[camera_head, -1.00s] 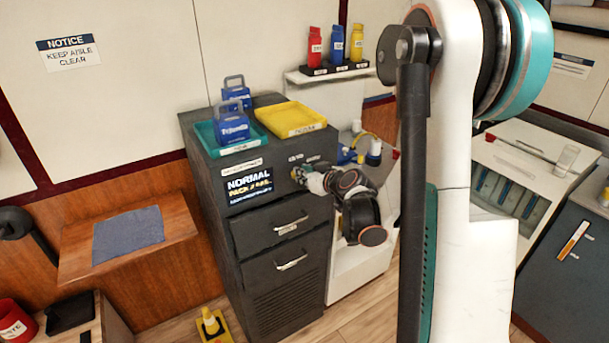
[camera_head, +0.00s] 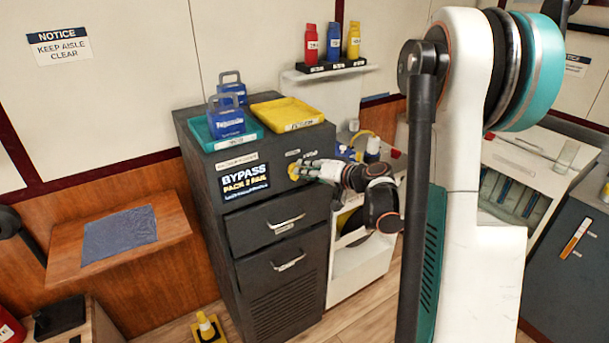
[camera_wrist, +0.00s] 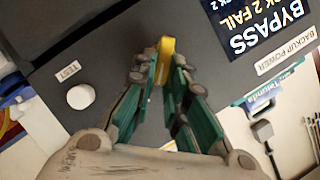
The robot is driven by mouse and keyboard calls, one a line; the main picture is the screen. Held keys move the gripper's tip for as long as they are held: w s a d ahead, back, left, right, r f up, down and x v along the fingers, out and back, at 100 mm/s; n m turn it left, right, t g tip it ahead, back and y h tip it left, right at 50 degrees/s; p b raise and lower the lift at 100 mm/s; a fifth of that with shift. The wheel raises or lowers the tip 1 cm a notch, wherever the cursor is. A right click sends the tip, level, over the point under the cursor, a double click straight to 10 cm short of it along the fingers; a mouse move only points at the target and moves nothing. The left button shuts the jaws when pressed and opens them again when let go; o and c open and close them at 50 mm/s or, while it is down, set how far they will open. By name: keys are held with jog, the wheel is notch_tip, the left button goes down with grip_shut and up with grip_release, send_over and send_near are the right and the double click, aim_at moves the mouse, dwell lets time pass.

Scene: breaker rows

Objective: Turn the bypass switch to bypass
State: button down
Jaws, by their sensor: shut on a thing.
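The dark grey cabinet (camera_head: 275,240) stands at the middle of the head view. Its display (camera_head: 245,183) reads "BYPASS" over "PACK 2 FAIL"; the same display (camera_wrist: 262,25) is at the top right of the wrist view. The yellow switch handle (camera_wrist: 166,50) sticks out from the cabinet front between my fingertips. My gripper (camera_head: 303,170) is at the upper right of the cabinet front. In the wrist view my gripper (camera_wrist: 163,72) is shut on the handle, with teal fingers on either side. The base of the handle is partly hidden by the fingers.
A white round knob (camera_wrist: 80,96) beside a TEST label is close to my gripper. A teal tray (camera_head: 212,142) with blue cases and a yellow tray (camera_head: 300,112) lie on the cabinet top. A wooden shelf (camera_head: 175,222) juts out at left.

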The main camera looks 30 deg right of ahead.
jog(key=shift+d+f+m+t+y+b, duration=0.15)
jog(key=shift+m+y+b, duration=0.25)
jog(key=shift+m, duration=0.2)
jog(key=shift+d+f+m+t+y+b, duration=0.15)
jog(key=shift+m+y+b, duration=0.15)
jog(key=shift+m+b, duration=0.25)
jog(key=shift+a, duration=0.1)
jog(key=c, duration=1.6)
grip_release()
jog(key=v, duration=1.2)
